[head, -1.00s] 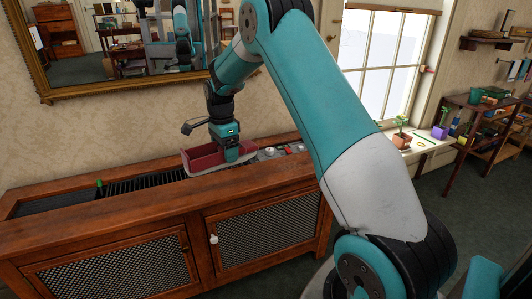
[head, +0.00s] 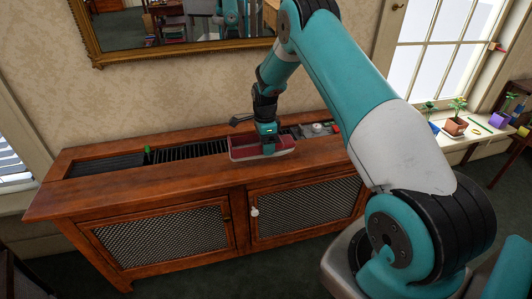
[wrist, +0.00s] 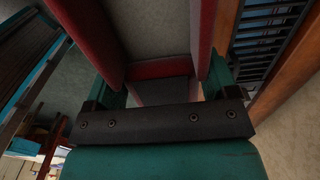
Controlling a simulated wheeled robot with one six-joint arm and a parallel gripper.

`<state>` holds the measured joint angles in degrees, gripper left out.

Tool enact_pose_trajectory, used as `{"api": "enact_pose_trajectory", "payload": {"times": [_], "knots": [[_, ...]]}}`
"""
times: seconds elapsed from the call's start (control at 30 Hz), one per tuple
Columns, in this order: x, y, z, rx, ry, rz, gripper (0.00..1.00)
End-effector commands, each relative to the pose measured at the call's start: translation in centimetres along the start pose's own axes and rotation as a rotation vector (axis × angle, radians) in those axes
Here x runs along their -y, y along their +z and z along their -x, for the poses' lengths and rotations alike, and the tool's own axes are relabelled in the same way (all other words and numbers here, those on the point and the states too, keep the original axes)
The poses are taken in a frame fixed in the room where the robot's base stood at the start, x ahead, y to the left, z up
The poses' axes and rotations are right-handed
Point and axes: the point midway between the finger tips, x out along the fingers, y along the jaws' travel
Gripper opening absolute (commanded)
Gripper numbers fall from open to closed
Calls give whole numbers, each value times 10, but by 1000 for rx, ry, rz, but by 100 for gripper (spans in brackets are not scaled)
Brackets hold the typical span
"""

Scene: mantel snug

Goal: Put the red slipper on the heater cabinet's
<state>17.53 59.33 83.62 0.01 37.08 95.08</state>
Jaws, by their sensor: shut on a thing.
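The red slipper (head: 243,146) is boxy and open-topped, with a pale lower edge. My gripper (head: 268,151) is shut on it at its right part, and the jaws hide some of it. The slipper is at the top of the wooden heater cabinet (head: 190,180), by the right end of the dark grille. I cannot tell whether it touches the top or hangs just above it. In the wrist view the slipper's red sides (wrist: 88,38) and grey inside fill the space by my gripper (wrist: 165,88).
A small green object (head: 147,149) stands on the cabinet's grille, left of the slipper. A grey item with a white knob (head: 317,128) and a red object (head: 335,128) sit to the right. The left top is mostly clear. A gilt mirror (head: 180,50) hangs behind.

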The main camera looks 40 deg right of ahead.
Motion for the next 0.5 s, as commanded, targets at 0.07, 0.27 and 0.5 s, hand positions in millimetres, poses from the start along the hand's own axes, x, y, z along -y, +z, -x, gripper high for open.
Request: {"api": "enact_pose_trajectory", "payload": {"times": [0.07,0.27,0.5], "knots": [[1,1,-9,0,0,1,54],[0,2,-24,0,0,2,54],[0,2,-53,0,0,3,54]]}}
